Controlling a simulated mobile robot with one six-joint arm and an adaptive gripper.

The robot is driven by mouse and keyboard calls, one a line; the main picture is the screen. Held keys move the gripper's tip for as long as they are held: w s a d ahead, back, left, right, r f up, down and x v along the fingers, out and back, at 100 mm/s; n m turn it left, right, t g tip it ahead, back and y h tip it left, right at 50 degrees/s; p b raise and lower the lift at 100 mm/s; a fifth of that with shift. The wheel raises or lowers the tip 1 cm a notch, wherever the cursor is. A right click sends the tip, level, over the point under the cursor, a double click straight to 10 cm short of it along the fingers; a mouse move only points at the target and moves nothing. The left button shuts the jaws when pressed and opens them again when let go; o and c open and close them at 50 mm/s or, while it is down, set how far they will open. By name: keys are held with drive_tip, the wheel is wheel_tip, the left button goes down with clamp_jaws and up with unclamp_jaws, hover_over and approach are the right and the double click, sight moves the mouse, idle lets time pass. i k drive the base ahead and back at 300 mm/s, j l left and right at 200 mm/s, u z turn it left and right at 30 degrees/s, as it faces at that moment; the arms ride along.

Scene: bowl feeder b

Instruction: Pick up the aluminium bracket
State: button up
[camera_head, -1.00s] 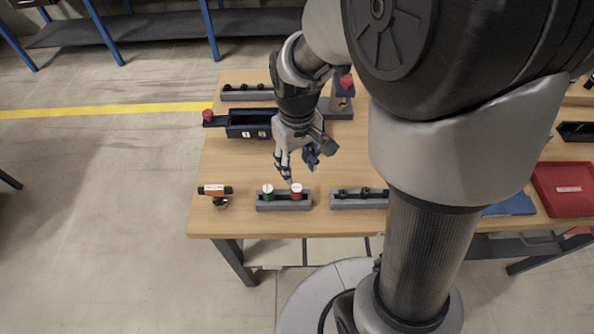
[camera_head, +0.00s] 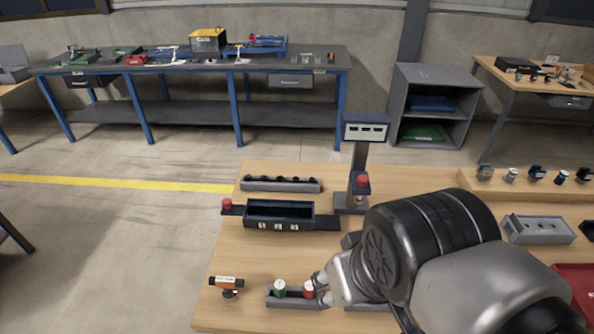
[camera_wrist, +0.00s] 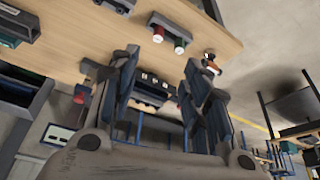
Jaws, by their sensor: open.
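I cannot single out the aluminium bracket for sure in either view. A row of several small grey and dark parts (camera_head: 510,174) stands on the raised wooden strip at the right of the table, too small to identify. My gripper (camera_head: 320,290) is at the table's front, close to the red-capped item (camera_head: 309,289) in the head view; whether it touches is unclear. In the wrist view its two fingers (camera_wrist: 165,95) stand apart with nothing held between them.
A grey rack (camera_head: 295,303) holds the red-capped item and a green-capped one (camera_head: 280,287). A dark numbered bin (camera_head: 280,215), a display post (camera_head: 361,155) and a grey tray (camera_head: 540,229) stand farther back. A red bin (camera_head: 578,280) is at right.

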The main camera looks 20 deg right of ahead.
sight(519, 224)
drive_tip(key=z, duration=2.15)
drive_tip(key=i+l+u, duration=0.6)
drive_tip(key=l+u, duration=0.2)
drive_tip(key=i+l+u, duration=0.2)
drive_tip(key=l+u, duration=0.2)
